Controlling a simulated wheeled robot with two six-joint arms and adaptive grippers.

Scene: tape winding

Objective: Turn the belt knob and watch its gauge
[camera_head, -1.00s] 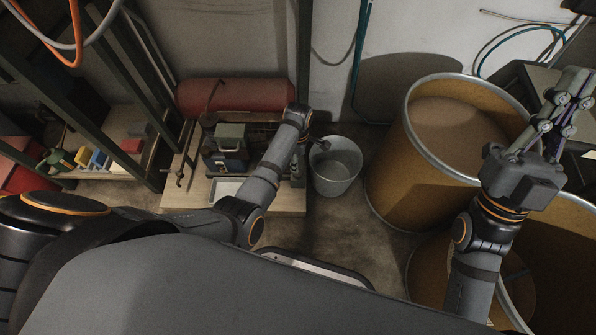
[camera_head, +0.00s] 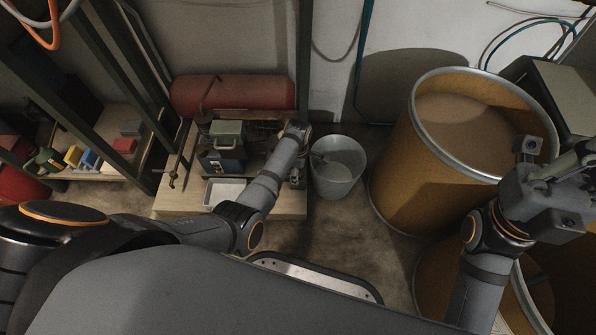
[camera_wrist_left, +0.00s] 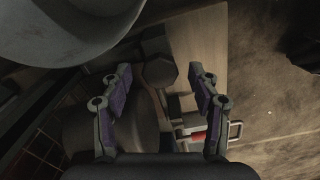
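My left arm reaches to the right end of the tape-winding machine (camera_head: 228,150) on a wooden board. In the left wrist view my left gripper (camera_wrist_left: 161,76) is open, its two purple-padded fingers apart. A dark, many-sided knob (camera_wrist_left: 160,72) shows between the fingertips, with gaps on both sides; I cannot tell its depth from them. In the head view my own wrist hides the knob. I cannot make out a gauge face. My right gripper (camera_head: 570,168) is at the right edge, over the drums, its fingers partly cut off.
A grey bucket (camera_head: 338,170) stands close to the right of the machine, near my left gripper. A white tray (camera_head: 224,192) lies at the board's front. Large brown drums (camera_head: 400,165) fill the right. Green posts (camera_head: 305,60) rise behind the machine.

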